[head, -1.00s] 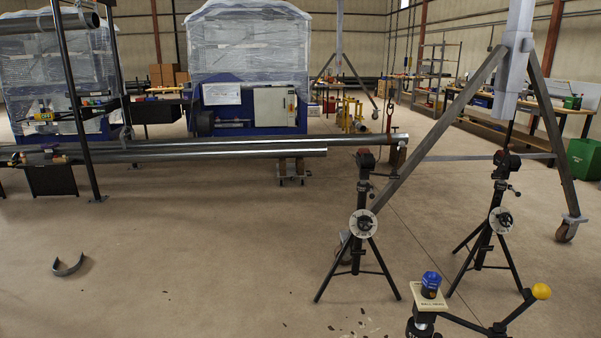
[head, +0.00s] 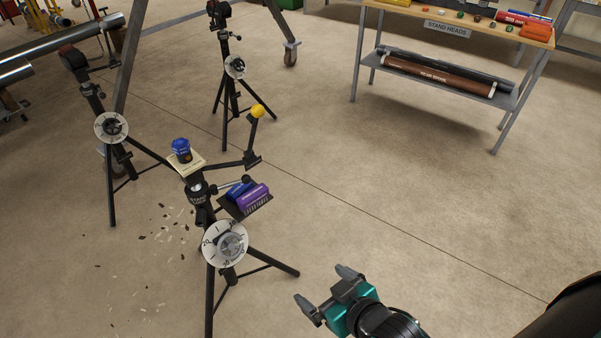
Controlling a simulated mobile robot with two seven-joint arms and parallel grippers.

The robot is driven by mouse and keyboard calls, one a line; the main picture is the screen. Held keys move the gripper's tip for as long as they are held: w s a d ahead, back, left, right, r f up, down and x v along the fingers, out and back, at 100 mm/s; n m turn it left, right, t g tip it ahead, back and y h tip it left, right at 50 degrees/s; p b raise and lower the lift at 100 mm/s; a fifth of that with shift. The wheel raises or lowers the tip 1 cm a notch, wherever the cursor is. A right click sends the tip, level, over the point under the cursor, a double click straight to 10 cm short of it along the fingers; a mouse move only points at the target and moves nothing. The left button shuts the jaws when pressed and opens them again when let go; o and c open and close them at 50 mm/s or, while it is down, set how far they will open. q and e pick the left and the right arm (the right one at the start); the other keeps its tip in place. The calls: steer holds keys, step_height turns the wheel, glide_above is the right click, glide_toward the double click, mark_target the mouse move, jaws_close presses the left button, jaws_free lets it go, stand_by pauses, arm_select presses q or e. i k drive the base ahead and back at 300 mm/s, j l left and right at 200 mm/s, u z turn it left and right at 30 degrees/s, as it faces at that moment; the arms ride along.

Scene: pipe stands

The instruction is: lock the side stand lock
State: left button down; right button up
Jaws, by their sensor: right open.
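The nearest pipe stand (head: 228,272) stands upright on its tripod legs, with a round white numbered dial (head: 225,244) on its column. A side arm with a yellow ball (head: 257,111) on its lever reaches up and right from this stand. A small lever (head: 232,181) shows near its collar. I cannot tell which part is the side stand lock, or its state. My right gripper (head: 320,283) is open and empty, to the lower right of the dial and apart from the stand. My left gripper is not in view.
A plate with a blue knob (head: 182,150) tops the stand. A small tray holds a blue and a purple block (head: 252,196). Two more stands (head: 111,126) (head: 235,67) stand behind. A "stand heads" table (head: 444,26) is at upper right. The floor (head: 400,200) between is clear.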

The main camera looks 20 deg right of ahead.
mark_target(232, 184)
steer(key=z, duration=0.4)
steer(key=u, duration=0.7)
steer(key=i+j+u, duration=0.25)
steer(key=j, duration=0.15)
steer(key=i+j+u, duration=0.2)
steer(key=j, duration=0.25)
steer(key=i+j+u, duration=0.15)
steer(key=i+j, duration=0.2)
steer(key=i+j+u, duration=0.2)
steer(key=i, duration=0.3)
steer(key=i+z, duration=0.5)
steer(key=z, duration=0.2)
steer(key=i+j+z, duration=0.2)
steer(key=z, duration=0.15)
steer(key=i+z, duration=0.15)
steer(key=z, duration=0.3)
steer(key=i+j+z, duration=0.1)
steer(key=z, duration=0.4)
steer(key=i+j+z, duration=0.15)
steer(key=z, duration=0.3)
steer(key=i+z, duration=0.1)
steer(key=z, duration=0.35)
steer(key=j+z, duration=0.15)
steer(key=z, duration=0.35)
steer(key=i+j+z, duration=0.1)
steer(key=z, duration=0.35)
